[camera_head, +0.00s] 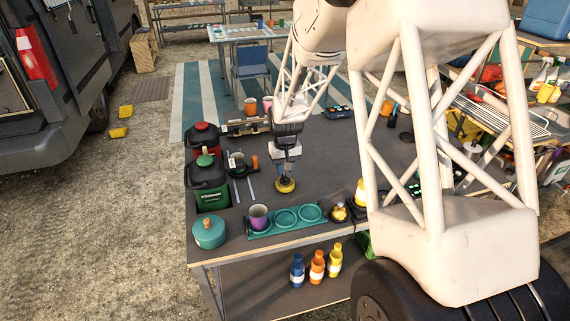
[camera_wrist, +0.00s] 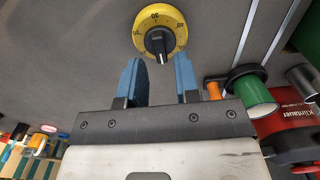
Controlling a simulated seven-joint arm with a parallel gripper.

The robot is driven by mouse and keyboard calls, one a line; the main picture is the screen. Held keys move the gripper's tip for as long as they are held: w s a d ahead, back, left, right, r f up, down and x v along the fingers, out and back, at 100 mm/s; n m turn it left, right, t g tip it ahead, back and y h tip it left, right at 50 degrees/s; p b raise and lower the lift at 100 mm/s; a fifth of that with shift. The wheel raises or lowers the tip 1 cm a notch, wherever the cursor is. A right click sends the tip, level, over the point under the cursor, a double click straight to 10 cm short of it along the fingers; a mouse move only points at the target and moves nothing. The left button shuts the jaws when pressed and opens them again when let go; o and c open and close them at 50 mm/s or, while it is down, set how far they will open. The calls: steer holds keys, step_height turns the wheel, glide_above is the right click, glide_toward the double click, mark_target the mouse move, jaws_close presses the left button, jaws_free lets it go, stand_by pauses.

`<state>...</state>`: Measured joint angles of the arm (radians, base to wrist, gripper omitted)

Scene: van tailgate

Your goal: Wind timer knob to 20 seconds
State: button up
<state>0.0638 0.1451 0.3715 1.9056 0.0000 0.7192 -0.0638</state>
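The timer shows in the wrist view as a round yellow dial (camera_wrist: 172,16) with dark markings and a black knob (camera_wrist: 159,44) at its centre. In the head view the yellow timer (camera_head: 285,185) sits on the dark tabletop, just below my gripper (camera_head: 286,168). In the wrist view my gripper (camera_wrist: 158,66) has two blue fingers spread apart with nothing held. The lower end of the knob appears between the fingertips, with a gap on each side. I cannot tell the height gap.
Several bottles stand on the lower shelf. The tabletop right of the timer looks clear; my arm hides part.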

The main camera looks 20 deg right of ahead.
mark_target(285, 176)
steer(key=shift+f, duration=1.7)
stand_by(1.1)
stand_by(0.5)
steer(key=c, duration=0.4)
steer(key=shift+c, duration=0.2)
